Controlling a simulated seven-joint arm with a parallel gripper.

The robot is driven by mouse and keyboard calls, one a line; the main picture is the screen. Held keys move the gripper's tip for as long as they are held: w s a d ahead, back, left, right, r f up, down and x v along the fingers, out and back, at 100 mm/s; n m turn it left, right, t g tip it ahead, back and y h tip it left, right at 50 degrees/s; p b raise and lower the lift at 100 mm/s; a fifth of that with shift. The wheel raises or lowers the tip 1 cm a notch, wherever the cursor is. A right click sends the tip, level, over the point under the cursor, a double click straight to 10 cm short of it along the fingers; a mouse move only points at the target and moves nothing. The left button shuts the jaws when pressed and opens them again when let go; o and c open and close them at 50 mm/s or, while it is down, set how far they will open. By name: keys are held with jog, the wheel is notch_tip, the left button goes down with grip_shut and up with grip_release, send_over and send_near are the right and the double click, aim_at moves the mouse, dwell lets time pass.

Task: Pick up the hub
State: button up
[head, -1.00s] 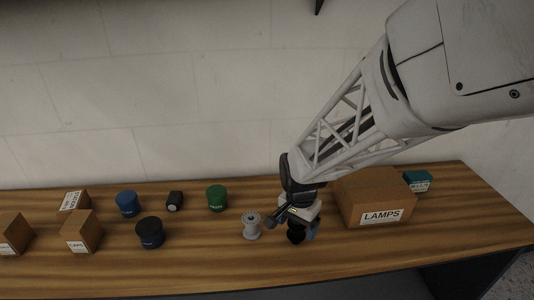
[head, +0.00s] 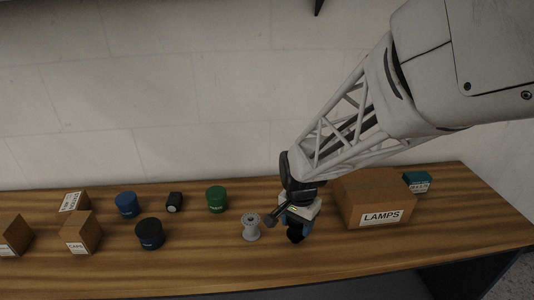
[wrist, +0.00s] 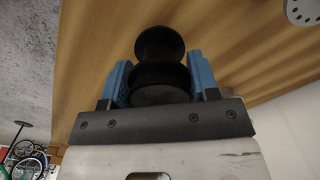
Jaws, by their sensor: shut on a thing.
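A black spool-shaped hub (wrist: 160,48) with wide flanges sits between the blue fingers of my gripper (wrist: 158,68) in the wrist view. My gripper is shut on it. In the head view the black hub (head: 295,235) shows just below my gripper (head: 297,219), mostly hidden by it. I cannot tell whether it touches the bench. A second, grey hub (head: 251,228) stands upright on the bench just left of my gripper, apart from it. A grey perforated flange also shows at the top right of the wrist view (wrist: 302,12).
A large LAMPS box (head: 358,188) is close to the right of my gripper, with a teal box (head: 417,182) behind. Green (head: 216,199), blue (head: 127,204) and dark (head: 150,233) tubs and several small cartons (head: 82,232) stand to the left. The bench front is clear.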

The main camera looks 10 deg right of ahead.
jog(key=shift+r, duration=0.45)
notch_tip(320, 180, up, 2)
jog(key=shift+s, duration=0.1)
jog(key=s+d+r, duration=0.1)
jog(key=s, duration=1.4)
jog(key=shift+s+d+r, duration=0.15)
jog(key=shift+s, duration=0.2)
jog(key=shift+w+d, duration=0.1)
jog(key=w+d+r, duration=0.4)
jog(key=d+r, duration=0.1)
jog(key=d, duration=0.5)
jog(key=w+d+r, duration=0.4)
jog(key=d+r, duration=0.1)
jog(key=d, duration=0.5)
jog(key=shift+d+r, duration=0.15)
jog(key=shift+d, duration=0.25)
